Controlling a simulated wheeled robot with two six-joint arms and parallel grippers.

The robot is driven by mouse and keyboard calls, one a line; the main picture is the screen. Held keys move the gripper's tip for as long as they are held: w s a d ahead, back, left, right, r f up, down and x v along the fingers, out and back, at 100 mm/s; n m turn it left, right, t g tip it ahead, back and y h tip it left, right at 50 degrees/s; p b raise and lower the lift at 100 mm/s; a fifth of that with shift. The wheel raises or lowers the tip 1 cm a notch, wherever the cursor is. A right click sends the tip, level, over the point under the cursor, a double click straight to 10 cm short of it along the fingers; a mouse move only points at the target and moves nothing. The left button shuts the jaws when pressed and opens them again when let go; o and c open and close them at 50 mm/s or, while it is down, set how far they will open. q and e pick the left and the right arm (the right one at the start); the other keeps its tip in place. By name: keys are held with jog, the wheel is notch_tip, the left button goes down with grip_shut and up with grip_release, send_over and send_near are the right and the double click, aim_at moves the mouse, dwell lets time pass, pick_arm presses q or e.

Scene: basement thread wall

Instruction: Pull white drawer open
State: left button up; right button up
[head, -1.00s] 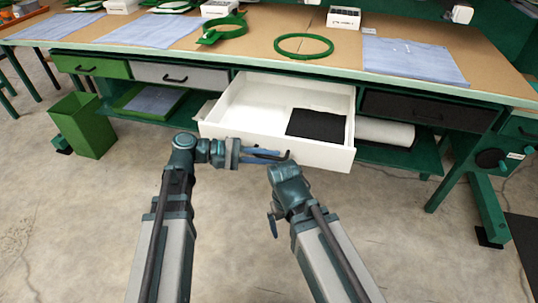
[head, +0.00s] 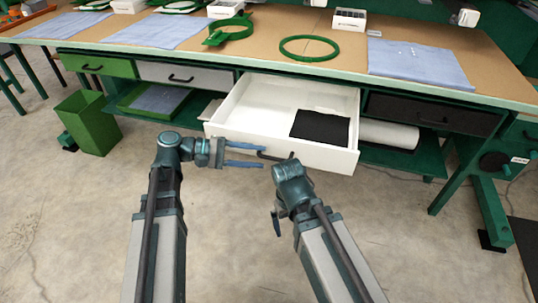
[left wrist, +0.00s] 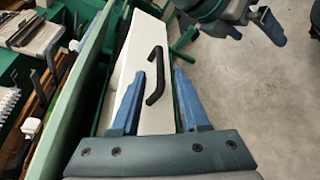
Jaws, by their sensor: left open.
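The white drawer (head: 240,110) stands pulled out from under the workbench in the head view, with a black cloth-like piece (head: 320,127) lying inside. Its white front and black handle (left wrist: 154,76) show in the left wrist view. My left gripper (head: 262,157) is open in front of the drawer front. In the left wrist view its two blue fingers (left wrist: 158,95) are apart, with the lower end of the handle near the gap between them. My right gripper (head: 275,222) is below the drawer, partly hidden by its own arm; its jaws are unclear.
A green drawer (head: 95,66), a grey drawer (head: 185,74) and a black drawer (head: 432,112) are shut under the bench. A green bin (head: 88,122) stands at the left. A white roll (head: 390,135) lies on the lower shelf. The floor in front is clear.

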pick_arm(q)
jog(key=p+v, duration=0.1)
jog(key=v, duration=0.7)
jog(key=shift+a, duration=0.35)
jog(key=s+d+f+m+g+y, duration=0.1)
jog(key=s+d+f+m+y, duration=0.4)
jog(key=f+y, duration=0.35)
jog(key=s+d+f+m+g+y, duration=0.1)
jog(key=s+d+f+m+y, duration=0.1)
jog(key=s+f+m+y, duration=0.5)
notch_tip(320, 180, up, 35)
jog(key=w+y+p, duration=0.1)
jog(key=w+p, duration=0.1)
jog(key=p, duration=3.4)
jog(key=shift+d+n+p, duration=0.2)
jog(key=shift+n+p, duration=0.2)
jog(key=shift+f, duration=0.15)
